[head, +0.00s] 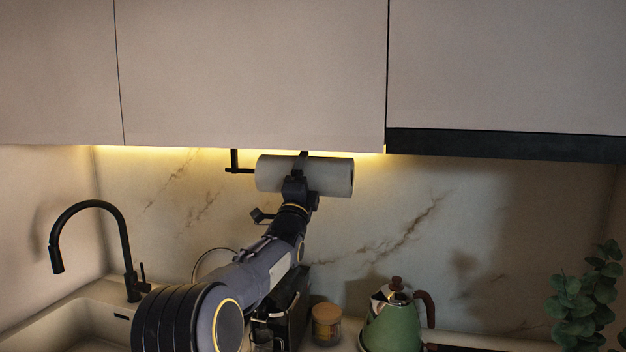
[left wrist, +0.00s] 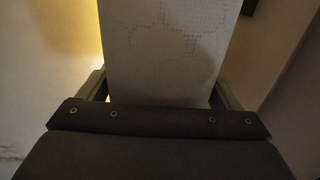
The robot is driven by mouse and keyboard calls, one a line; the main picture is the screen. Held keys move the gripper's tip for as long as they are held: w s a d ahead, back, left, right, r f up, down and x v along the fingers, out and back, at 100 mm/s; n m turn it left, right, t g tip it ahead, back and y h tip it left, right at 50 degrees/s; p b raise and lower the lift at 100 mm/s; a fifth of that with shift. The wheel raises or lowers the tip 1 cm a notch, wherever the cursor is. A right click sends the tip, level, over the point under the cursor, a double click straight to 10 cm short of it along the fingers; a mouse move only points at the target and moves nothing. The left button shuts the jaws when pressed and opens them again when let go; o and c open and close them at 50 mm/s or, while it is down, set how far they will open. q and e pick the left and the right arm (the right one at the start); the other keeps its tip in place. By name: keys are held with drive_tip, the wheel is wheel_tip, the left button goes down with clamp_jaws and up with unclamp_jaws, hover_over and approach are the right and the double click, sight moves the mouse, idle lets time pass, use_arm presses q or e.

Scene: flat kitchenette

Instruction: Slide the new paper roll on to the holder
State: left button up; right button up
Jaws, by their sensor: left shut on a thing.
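The white paper roll (head: 333,177) lies level under the wall cabinet in the head view, in front of the marble backsplash. My left gripper (head: 300,168) is shut on the roll near its middle. The roll also fills the upper middle of the left wrist view (left wrist: 165,50), between the two fingers (left wrist: 160,92). The black holder (head: 234,162) hangs from under the cabinet, with its rod at the roll's left end. I cannot tell how much of the rod is inside the roll. My right gripper is not in view.
A black tap (head: 124,240) and sink (head: 60,325) are at the left. A jar with a wooden lid (head: 326,322) and a green kettle (head: 394,322) stand on the counter below. A plant (head: 585,300) is at the right. The cabinet (head: 250,75) is close above the roll.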

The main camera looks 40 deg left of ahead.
use_arm(q)
drive_tip(key=shift+s+a+b, duration=0.1)
drive_tip(key=shift+s+a, duration=0.3)
drive_tip(key=shift+a, duration=0.35)
drive_tip(key=shift+s+a+b, duration=0.1)
drive_tip(key=shift+s+a, duration=0.35)
drive_tip(key=shift+a, duration=0.3)
drive_tip(key=shift+s+a+b, duration=0.1)
drive_tip(key=shift+s+a, duration=0.3)
drive_tip(key=shift+a, duration=0.35)
drive_tip(key=shift+f+b, duration=0.35)
drive_tip(key=shift+b, duration=0.4)
drive_tip(key=o, duration=0.9)
